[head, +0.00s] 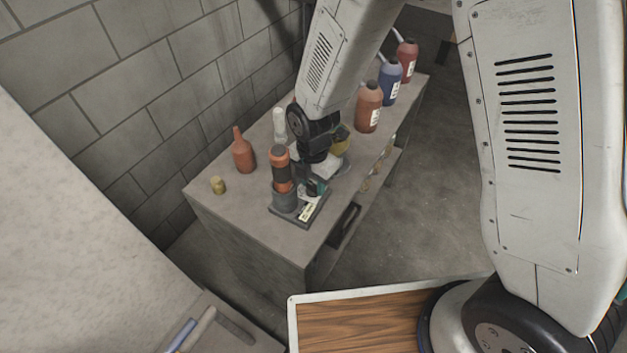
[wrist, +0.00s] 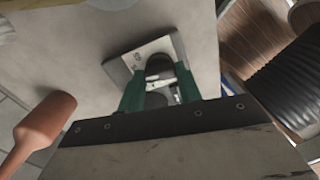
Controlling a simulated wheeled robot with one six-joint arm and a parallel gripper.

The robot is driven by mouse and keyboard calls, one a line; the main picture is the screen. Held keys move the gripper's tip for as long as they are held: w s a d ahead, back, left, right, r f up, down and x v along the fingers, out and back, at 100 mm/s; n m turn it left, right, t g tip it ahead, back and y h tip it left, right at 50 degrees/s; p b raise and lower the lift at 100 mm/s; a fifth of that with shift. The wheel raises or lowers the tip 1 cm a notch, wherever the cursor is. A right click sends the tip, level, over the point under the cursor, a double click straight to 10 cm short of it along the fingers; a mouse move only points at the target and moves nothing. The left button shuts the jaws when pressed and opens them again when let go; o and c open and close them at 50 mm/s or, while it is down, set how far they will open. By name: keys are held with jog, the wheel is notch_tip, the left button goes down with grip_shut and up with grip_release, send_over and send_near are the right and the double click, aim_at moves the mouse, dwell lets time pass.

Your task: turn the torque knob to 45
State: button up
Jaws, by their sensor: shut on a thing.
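A torque tool with an orange and black body (head: 281,172) stands upright in a dark grey holder on a base plate (head: 312,212) with a pale label, on the grey cabinet top. My gripper (head: 318,188) is low beside it, just right of the tool. In the wrist view its green fingers (wrist: 160,92) are shut on a small dark round part with a pale bar, which looks like the torque knob (wrist: 154,78). Marks show on the pale plate (wrist: 140,55) beyond it, but I cannot read the setting.
An orange bottle (head: 242,152), a small yellow-brown piece (head: 218,185) and a white bottle (head: 279,126) stand nearby on the cabinet (head: 235,215). Red-brown and blue bottles (head: 390,82) stand at the far end. A wood-topped tray (head: 350,325) is in front. Free top lies at the front left.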

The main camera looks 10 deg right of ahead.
aim_at(313, 185)
jog(key=m, duration=0.5)
jog(key=shift+m, duration=2.4)
jog(key=o, duration=1)
notch_tip(313, 185, up, 7)
jog(key=shift+f, duration=0.1)
jog(key=shift+r, duration=0.55)
jog(key=shift+m, duration=0.3)
